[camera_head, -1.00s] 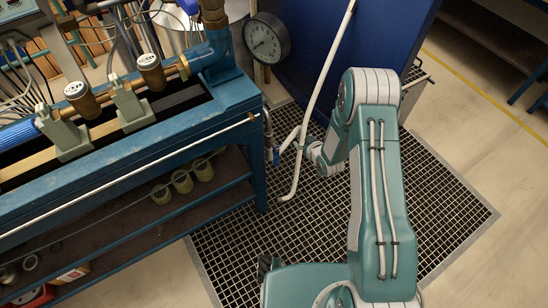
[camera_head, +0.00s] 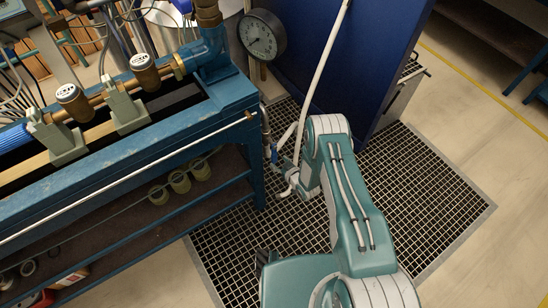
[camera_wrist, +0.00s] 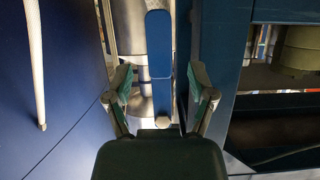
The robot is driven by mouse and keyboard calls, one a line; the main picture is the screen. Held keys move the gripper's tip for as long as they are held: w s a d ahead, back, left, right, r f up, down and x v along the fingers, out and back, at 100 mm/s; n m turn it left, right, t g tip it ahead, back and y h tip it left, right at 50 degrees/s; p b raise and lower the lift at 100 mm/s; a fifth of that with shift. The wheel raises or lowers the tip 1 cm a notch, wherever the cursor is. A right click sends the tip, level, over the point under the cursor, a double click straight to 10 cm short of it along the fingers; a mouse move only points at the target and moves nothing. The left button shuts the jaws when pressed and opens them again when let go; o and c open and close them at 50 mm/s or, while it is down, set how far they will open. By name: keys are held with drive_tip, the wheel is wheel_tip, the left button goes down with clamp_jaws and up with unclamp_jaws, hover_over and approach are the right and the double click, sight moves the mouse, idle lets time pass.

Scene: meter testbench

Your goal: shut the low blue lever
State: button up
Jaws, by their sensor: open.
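The low blue lever (camera_wrist: 159,45) is a long, flat, upright bar in the upper middle of the wrist view. In the head view a small piece of blue (camera_head: 274,154) shows on the pipework beside the bench's end leg. My gripper (camera_wrist: 161,88) is open, with one finger to the left of the lever and one to the right. No contact with the lever is visible. A small pale round end (camera_wrist: 162,122) shows low between the fingers.
The blue bench (camera_head: 232,92) stands close on the left, with its frame (camera_wrist: 220,70) right of the gripper in the wrist view. A blue panel (camera_head: 345,50) and a thin white pipe (camera_head: 322,70) are near. A round gauge (camera_head: 262,35) is above. Floor grating (camera_head: 420,190) is open at right.

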sight(275, 159)
drive_tip(key=shift+x, duration=2.2)
clamp_jaws()
